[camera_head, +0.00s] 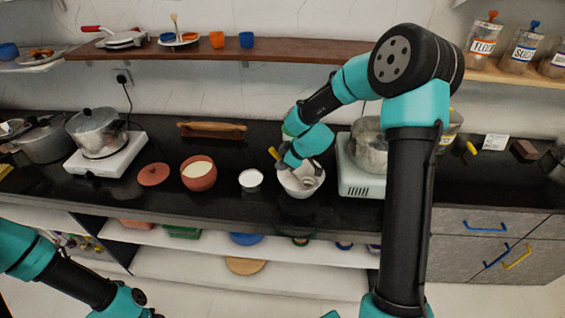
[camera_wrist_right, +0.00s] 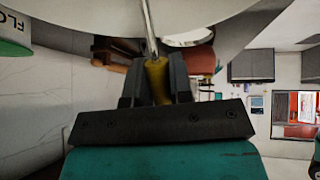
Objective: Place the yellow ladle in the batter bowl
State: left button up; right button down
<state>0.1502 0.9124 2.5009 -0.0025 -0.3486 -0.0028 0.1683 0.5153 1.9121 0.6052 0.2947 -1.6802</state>
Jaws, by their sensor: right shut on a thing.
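My right gripper (camera_head: 283,162) is at the left rim of a white bowl (camera_head: 290,190), which I take for the batter bowl, on the black counter. It is shut on the yellow handle of the ladle (camera_head: 273,153). In the right wrist view the yellow handle (camera_wrist_right: 157,80) sits between the fingers (camera_wrist_right: 155,88), with its metal shaft running up across a large pale surface. A greyish round shape shows inside the bowl in the head view; whether the ladle head touches the bowl I cannot tell. My left arm is at the lower left, its gripper out of frame.
A small white cup (camera_head: 251,187) stands just left of the bowl. A terracotta pot (camera_head: 199,184) with white contents and a terracotta lid (camera_head: 153,174) are farther left. A white stove (camera_head: 360,180) with a metal pot (camera_head: 368,150) stands close on the right. A rolling pin (camera_head: 212,127) lies behind.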

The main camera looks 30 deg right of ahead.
jog(key=shift+f, duration=0.1)
jog(key=c, duration=1)
grip_release()
jog(key=v, duration=1.2)
